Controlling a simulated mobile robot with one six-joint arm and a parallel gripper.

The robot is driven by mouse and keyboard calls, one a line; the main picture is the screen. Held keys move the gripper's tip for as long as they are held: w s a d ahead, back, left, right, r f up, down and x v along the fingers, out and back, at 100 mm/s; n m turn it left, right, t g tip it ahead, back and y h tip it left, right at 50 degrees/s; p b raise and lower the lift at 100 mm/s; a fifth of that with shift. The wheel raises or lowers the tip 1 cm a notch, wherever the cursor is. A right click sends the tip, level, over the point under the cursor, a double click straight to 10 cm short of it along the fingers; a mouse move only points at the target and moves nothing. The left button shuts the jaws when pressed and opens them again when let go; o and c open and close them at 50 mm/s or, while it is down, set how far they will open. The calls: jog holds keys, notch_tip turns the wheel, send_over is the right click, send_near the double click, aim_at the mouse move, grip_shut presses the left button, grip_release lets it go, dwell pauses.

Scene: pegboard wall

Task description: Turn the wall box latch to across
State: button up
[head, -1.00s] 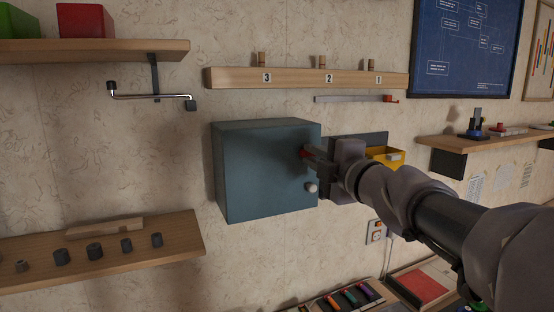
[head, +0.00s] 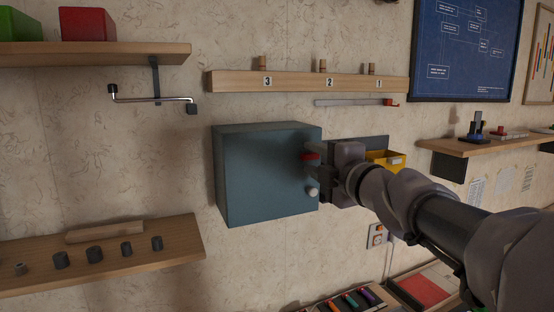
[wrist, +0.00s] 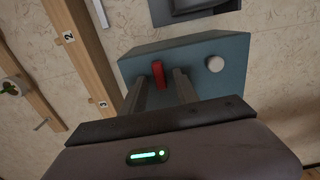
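The wall box (head: 262,175) is a blue-grey box on the wall, with a round white knob (head: 312,192) on its front. Its red latch (head: 310,156) sits above the knob and lies across, level in the head view. In the wrist view the latch (wrist: 158,75) shows as a red bar on the box front, left of the knob (wrist: 215,64). My gripper (wrist: 160,84) is open, with a finger on either side of the latch in the picture and visible gaps to it. Whether the fingertips reach past the latch's face is unclear. In the head view my gripper (head: 318,171) partly hides the box's right edge.
A wooden rail (head: 305,82) with numbered pegs runs above the box. A yellow bin (head: 385,160) hangs just right of it, behind my arm. A shelf (head: 100,255) with several dark knobs is at lower left, and a crank (head: 152,99) at upper left.

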jog(key=shift+s, duration=0.1)
jog(key=p+v, duration=0.4)
jog(key=v, duration=1.3)
jog(key=shift+s, duration=0.1)
